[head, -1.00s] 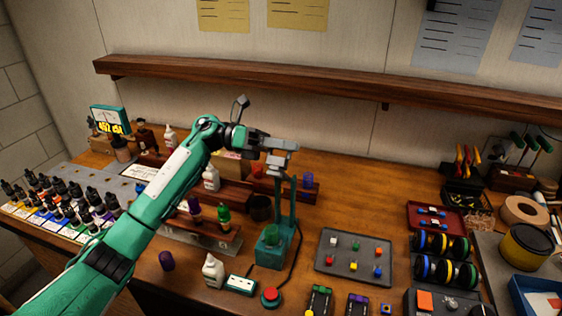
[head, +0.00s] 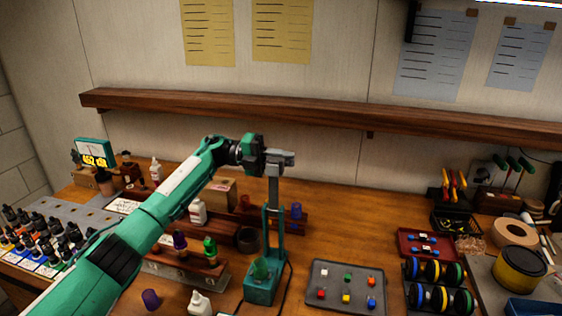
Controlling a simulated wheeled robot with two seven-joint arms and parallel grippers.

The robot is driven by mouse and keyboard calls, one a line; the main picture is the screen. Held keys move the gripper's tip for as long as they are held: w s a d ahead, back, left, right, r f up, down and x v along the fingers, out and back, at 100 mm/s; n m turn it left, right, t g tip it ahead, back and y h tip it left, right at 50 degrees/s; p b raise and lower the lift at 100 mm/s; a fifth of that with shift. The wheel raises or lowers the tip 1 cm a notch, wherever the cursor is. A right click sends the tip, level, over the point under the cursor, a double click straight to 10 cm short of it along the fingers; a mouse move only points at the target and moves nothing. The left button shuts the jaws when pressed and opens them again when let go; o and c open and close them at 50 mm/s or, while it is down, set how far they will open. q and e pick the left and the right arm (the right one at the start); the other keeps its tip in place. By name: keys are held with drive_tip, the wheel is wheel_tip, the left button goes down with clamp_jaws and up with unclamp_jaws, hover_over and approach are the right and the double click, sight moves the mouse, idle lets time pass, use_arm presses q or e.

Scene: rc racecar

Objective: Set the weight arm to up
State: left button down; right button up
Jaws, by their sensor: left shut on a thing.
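The weight arm (head: 273,191) is a grey bar standing about upright above the teal post of a small stand. The stand's teal base (head: 260,292) sits on the bench, with a green cup-like piece on it. My left gripper (head: 280,158) is at the top of the grey bar, shut on it. The fingers partly hide the bar's upper end. My right gripper is not in view.
A tray of coloured cubes (head: 320,272) lies right of the stand. Bottles (head: 198,212) and wooden racks (head: 228,228) stand to the left, under my arm. A wooden shelf (head: 300,113) runs along the wall behind.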

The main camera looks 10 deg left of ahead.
use_arm(q)
drive_tip(key=shift+w+f+n, duration=0.35)
drive_tip(key=shift+n, duration=0.05)
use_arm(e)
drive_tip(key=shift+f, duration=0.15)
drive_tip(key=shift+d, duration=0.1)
use_arm(q)
drive_tip(key=c, duration=1.5)
unclamp_jaws()
drive_tip(key=shift+w+f, duration=0.1)
drive_tip(key=shift+w, duration=0.05)
